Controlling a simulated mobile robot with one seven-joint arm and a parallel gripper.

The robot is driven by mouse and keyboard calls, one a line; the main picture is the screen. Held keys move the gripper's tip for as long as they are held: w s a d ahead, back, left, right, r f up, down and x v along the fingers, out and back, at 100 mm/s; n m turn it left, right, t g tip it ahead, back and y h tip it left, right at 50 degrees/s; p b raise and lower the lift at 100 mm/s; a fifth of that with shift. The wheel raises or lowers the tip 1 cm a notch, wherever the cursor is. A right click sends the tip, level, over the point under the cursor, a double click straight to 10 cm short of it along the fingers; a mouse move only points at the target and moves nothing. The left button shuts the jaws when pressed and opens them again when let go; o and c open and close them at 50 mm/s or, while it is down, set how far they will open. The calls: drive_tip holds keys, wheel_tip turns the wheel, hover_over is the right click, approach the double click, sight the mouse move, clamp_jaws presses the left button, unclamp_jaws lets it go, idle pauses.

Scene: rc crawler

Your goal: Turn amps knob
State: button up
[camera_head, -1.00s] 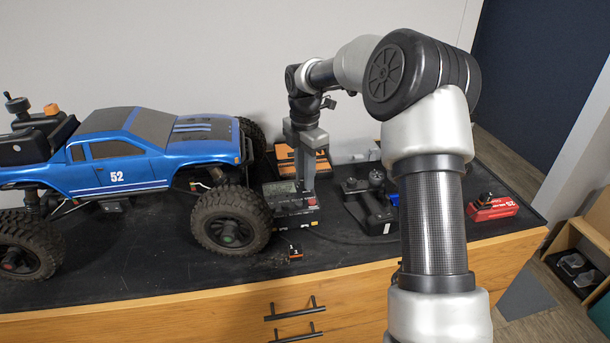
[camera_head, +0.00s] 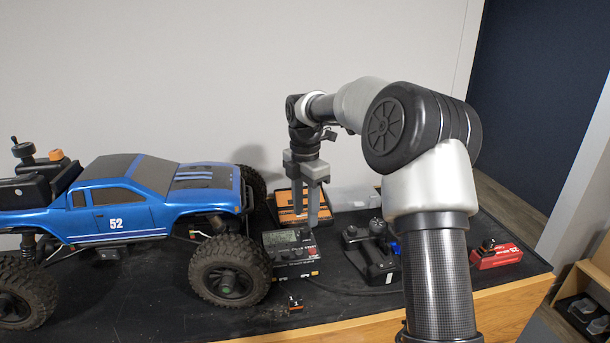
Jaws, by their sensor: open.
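The charger (camera_head: 290,250), a small dark box with a display and a red button, sits on the black bench mat right of the blue truck's front wheel. The amps knob cannot be made out at this size. My gripper (camera_head: 310,215) points down just behind and above the charger's right part. Its two grey fingers are apart with nothing visible between them. I cannot tell whether a finger touches the charger.
The blue truck (camera_head: 130,210) fills the left of the bench. An orange-and-black case (camera_head: 285,207) stands behind my gripper. A black controller (camera_head: 370,250) is right of the charger, with a red box (camera_head: 496,257) farther right.

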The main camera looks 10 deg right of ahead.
sight(305, 229)
wheel_tip(305, 229, up, 13)
idle(0.4)
